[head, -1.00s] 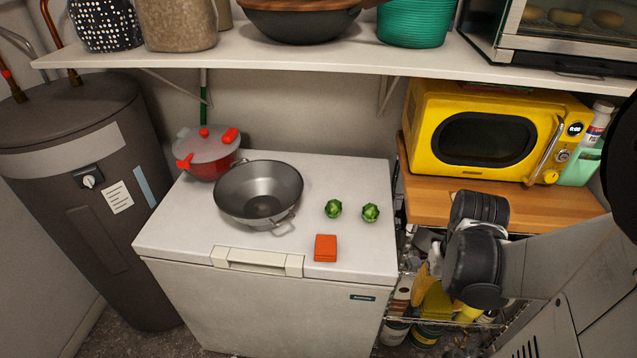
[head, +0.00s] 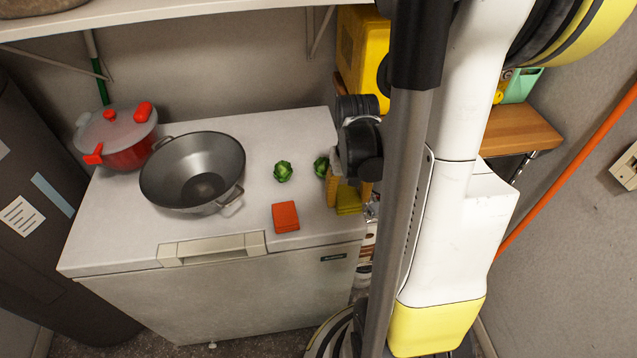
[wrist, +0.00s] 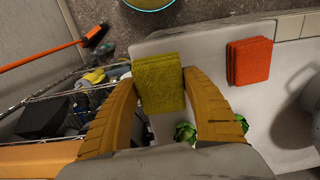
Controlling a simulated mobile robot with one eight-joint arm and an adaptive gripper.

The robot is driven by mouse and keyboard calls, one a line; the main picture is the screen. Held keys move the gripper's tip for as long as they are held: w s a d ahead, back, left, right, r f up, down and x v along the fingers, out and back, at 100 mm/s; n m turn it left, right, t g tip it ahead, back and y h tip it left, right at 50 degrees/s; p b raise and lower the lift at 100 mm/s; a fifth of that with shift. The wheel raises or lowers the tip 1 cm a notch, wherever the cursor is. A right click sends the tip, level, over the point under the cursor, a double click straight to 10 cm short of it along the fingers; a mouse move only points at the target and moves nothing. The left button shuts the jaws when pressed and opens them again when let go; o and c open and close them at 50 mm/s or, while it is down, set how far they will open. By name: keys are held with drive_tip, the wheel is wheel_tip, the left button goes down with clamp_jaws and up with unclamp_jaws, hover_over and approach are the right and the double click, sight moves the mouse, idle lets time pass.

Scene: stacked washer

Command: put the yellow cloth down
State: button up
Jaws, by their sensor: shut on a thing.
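The yellow cloth (wrist: 160,84) is a folded, flat square. My gripper (wrist: 159,78) is shut on it, with one tan finger on each side. In the head view the cloth (head: 348,199) is at the right edge of the white chest freezer (head: 285,140), below my gripper (head: 345,192). In the wrist view the freezer top lies behind the cloth. I cannot tell whether the cloth touches the lid.
An orange folded cloth (head: 285,216), two green vegetables (head: 283,171), a grey wok (head: 200,165) and a red pot (head: 122,138) stand on the freezer. The lid's front right corner is clear. A wire rack (wrist: 60,90) stands beside the freezer.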

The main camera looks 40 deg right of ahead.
sight(342, 205)
drive_tip(key=shift+w+d+f, duration=0.15)
drive_tip(key=shift+w+f, duration=0.45)
drive_tip(key=shift+w, duration=0.25)
drive_tip(key=shift+w+f, duration=0.1)
drive_tip(key=shift+f, duration=0.1)
drive_tip(key=shift+f+b, duration=1.05)
drive_tip(key=shift+f, duration=0.75)
drive_tip(key=shift+f, duration=0.1)
drive_tip(key=o, duration=1.1)
